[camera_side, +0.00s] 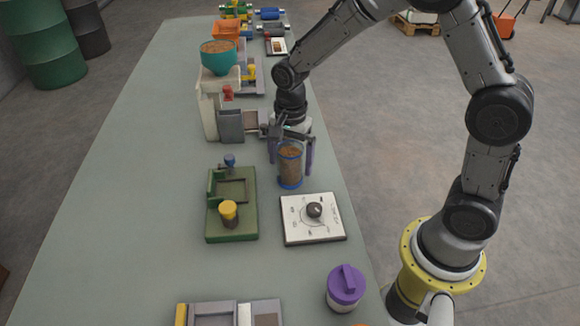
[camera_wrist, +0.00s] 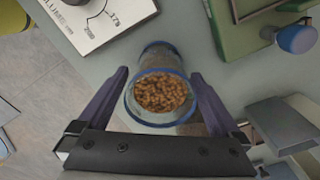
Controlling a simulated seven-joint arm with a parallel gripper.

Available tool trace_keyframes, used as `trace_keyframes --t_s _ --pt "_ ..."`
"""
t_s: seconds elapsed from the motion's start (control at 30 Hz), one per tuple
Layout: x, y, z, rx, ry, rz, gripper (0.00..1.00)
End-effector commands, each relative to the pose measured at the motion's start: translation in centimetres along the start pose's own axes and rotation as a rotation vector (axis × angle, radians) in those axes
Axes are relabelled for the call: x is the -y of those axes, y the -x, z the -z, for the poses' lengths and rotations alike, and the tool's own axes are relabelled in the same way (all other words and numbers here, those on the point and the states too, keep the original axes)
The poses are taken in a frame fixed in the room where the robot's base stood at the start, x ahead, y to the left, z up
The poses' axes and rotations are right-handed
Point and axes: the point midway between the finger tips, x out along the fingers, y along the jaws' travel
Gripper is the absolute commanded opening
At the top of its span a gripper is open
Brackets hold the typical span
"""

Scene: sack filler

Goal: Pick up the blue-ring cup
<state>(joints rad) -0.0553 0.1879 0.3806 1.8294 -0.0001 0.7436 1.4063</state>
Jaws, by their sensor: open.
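The blue-ring cup (camera_side: 290,167) is a clear cup with blue rings, filled with brown grains, standing upright on the table. It also shows from above in the wrist view (camera_wrist: 160,92). My gripper (camera_side: 291,161) points down over the cup, with one purple finger on each side of it. In the wrist view the fingers (camera_wrist: 162,92) are spread around the cup's rim, with a visible gap on the right. I cannot tell whether the left finger touches the cup.
A white dial panel (camera_side: 313,232) lies just in front of the cup. A green fixture (camera_side: 218,225) stands to the left. A beige dispenser with a teal bowl (camera_side: 217,66) is behind left. A purple-lidded container (camera_side: 345,288) stands near the front right. The table's left side is clear.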

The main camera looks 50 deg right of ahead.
Motion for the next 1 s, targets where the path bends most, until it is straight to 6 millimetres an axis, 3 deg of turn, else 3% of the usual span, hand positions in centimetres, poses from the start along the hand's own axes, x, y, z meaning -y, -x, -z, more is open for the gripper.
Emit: trace_keyframes --t_s 0.2,0.67,1.0 --pt "-0.02 -0.05 0.0 0.0 0.0 0.0 0.98" --pt "-0.01 -0.01 0.0 0.0 0.0 0.0 0.15" --pt "0.04 0.39 0.01 0.0 0.0 0.002 0.15"
